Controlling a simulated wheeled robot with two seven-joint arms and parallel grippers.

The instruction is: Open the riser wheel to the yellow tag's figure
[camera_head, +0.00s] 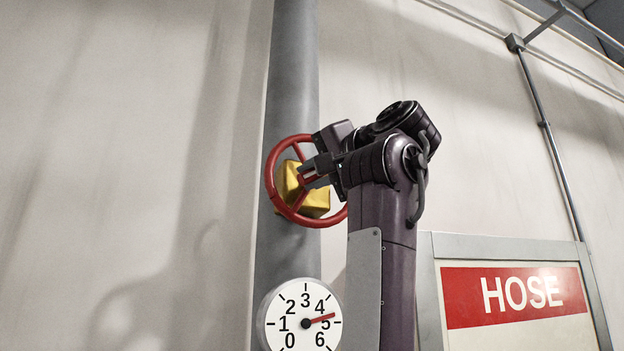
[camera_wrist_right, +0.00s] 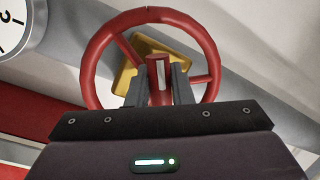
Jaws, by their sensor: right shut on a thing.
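The red riser wheel (camera_head: 272,172) sits in front of a yellow valve block (camera_head: 318,204) on a grey vertical pipe. My right gripper (camera_head: 308,172) reaches it from the right. In the right wrist view, the two dark fingers (camera_wrist_right: 160,88) are shut on the red hub (camera_wrist_right: 158,68) at the wheel's middle, which bears a pale stripe. The wheel rim (camera_wrist_right: 92,58) is around them. A round white dial (camera_head: 290,331) below has figures 0 to 6; its red needle points between 4 and 5, nearer 5. No yellow tag with a figure shows. My left gripper is out of view.
The grey pipe (camera_head: 290,80) runs up the pale wall (camera_head: 130,150). A framed red and white HOSE sign (camera_head: 520,295) stands at lower right, beside my right arm. A thin conduit (camera_head: 545,125) runs down the wall at right. The wall left of the pipe is clear.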

